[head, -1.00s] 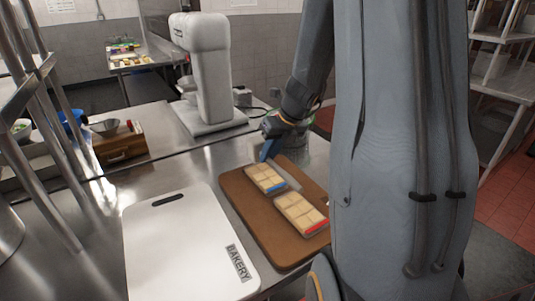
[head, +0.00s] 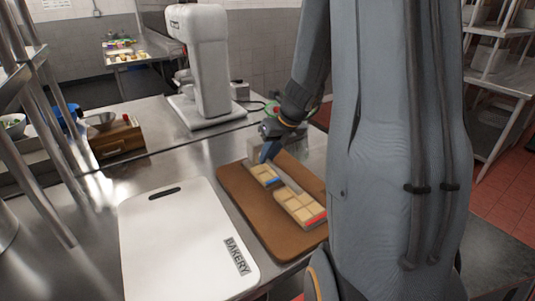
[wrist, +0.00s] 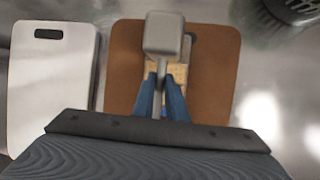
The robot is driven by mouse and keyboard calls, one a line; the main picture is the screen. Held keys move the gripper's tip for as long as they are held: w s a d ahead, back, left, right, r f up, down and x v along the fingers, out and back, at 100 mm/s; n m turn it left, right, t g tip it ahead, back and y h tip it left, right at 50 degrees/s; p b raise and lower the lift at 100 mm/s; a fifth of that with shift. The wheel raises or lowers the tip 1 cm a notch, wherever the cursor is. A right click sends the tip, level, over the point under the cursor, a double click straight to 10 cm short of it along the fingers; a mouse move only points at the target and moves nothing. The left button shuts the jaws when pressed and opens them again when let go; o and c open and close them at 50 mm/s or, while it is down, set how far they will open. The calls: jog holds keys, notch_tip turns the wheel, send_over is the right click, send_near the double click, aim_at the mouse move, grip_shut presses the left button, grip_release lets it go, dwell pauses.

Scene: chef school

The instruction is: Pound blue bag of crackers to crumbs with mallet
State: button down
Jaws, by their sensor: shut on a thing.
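My gripper (head: 266,158) has blue fingers and is shut on the handle of a grey mallet (wrist: 164,36). In the wrist view the handle runs between the fingertips (wrist: 160,108), and the blocky head is beyond them. The blue bag of crackers (head: 262,174), pale squares with a blue end strip, lies flat on the brown board (head: 236,199). The gripper and mallet are over or close beside its far end and partly cover it. I cannot tell whether the mallet touches it. The crackers still look like whole squares.
A red-striped bag of crackers (head: 298,207) lies beside the blue one on the same board. A white board marked BAKERY (head: 180,235) lies to the left. A white stand mixer (head: 203,75) stands behind. Bare steel counter (head: 105,180) shows at left.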

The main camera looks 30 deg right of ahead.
jog(key=shift+r, duration=0.2)
notch_tip(320, 180, up, 6)
jog(key=p, duration=0.7)
jog(key=shift+p, duration=0.35)
jog(key=shift+f, duration=0.1)
